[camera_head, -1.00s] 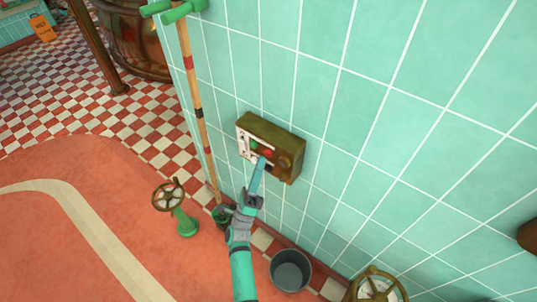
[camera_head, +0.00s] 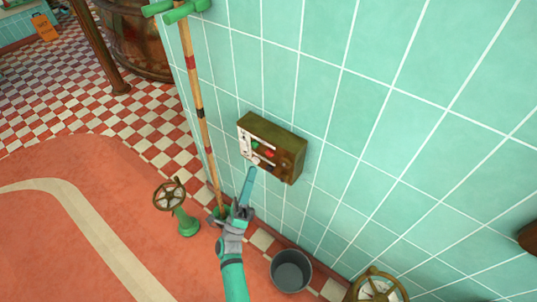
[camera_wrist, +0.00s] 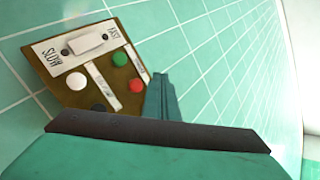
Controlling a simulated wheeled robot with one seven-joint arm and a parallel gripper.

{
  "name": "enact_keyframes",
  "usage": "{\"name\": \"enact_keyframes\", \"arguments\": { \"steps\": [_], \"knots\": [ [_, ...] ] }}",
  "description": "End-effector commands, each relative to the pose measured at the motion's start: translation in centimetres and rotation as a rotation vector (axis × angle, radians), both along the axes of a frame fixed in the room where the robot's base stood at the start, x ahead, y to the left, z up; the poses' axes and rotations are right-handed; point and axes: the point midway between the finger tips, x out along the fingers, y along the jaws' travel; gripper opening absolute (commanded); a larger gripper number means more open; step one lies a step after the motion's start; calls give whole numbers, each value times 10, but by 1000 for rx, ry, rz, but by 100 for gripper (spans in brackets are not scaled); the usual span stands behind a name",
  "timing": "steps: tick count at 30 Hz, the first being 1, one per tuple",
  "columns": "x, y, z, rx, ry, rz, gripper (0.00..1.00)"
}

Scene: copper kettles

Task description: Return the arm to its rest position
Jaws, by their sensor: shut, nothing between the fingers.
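My gripper (camera_head: 251,172) is shut and empty, its teal fingers pointing up just below and in front of the wall control box (camera_head: 272,146). In the head view a small gap shows between the fingertips and the box. The box is brownish, with a green and a red button on its face. In the wrist view my gripper (camera_wrist: 161,95) is in front of the box panel (camera_wrist: 92,85). The panel has a slider between SLOW and FAST, and white, black, green and red buttons.
A wooden pole (camera_head: 197,100) leans against the wall left of the box. A green valve with a brown wheel (camera_head: 170,193) stands on the floor at left. A grey bucket (camera_head: 291,270) and another wheel (camera_head: 376,287) are at lower right. Open orange floor (camera_head: 60,160) lies left.

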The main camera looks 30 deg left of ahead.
Motion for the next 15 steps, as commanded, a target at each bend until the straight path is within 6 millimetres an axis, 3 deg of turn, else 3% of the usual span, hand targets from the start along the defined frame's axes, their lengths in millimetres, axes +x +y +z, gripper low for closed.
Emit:
{"name": "enact_keyframes", "arguments": {
  "steps": [15],
  "knots": [
    [-2, 3, 0, 0, 0, 6, 0]
  ]
}}
